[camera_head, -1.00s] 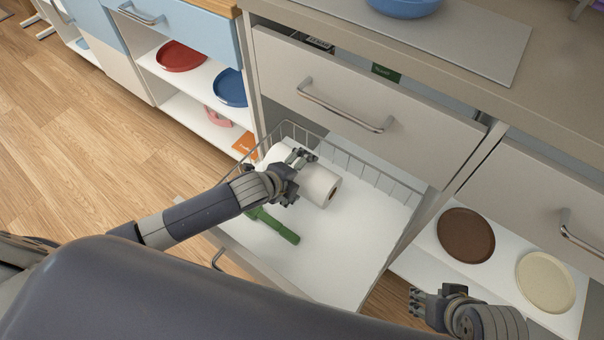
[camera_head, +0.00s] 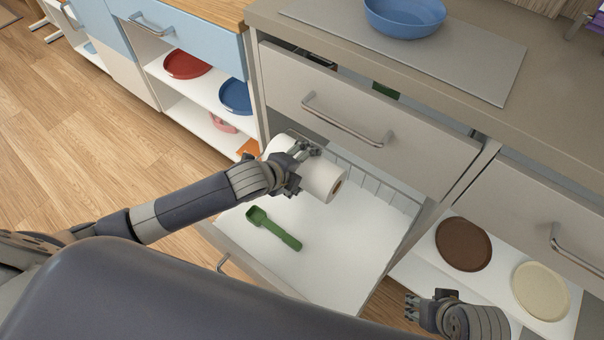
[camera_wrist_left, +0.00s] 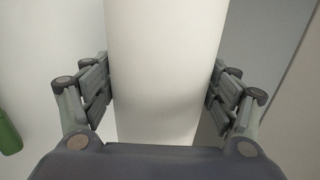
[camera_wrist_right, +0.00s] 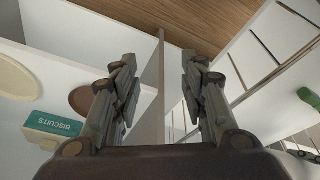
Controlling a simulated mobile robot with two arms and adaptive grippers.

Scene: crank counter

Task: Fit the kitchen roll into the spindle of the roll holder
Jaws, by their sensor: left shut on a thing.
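The white kitchen roll (camera_head: 322,180) is held lying on its side above the open drawer, its brown core end facing right in the head view. My left gripper (camera_head: 300,165) is shut on the roll's middle. In the left wrist view the roll (camera_wrist_left: 165,75) stands between both fingers, which press its sides. My right gripper (camera_head: 412,305) is low at the right in the head view. In the right wrist view its fingers (camera_wrist_right: 158,85) are apart with nothing between them. I cannot make out the roll holder in any view.
A green scoop (camera_head: 273,228) lies in the open drawer (camera_head: 320,245). A closed-front drawer (camera_head: 365,110) juts out above it. A blue bowl (camera_head: 405,18) stands on the counter (camera_head: 530,115). Brown (camera_head: 464,244) and cream (camera_head: 541,290) plates lie on a lower right shelf. A biscuits box (camera_wrist_right: 55,128) shows in the right wrist view.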

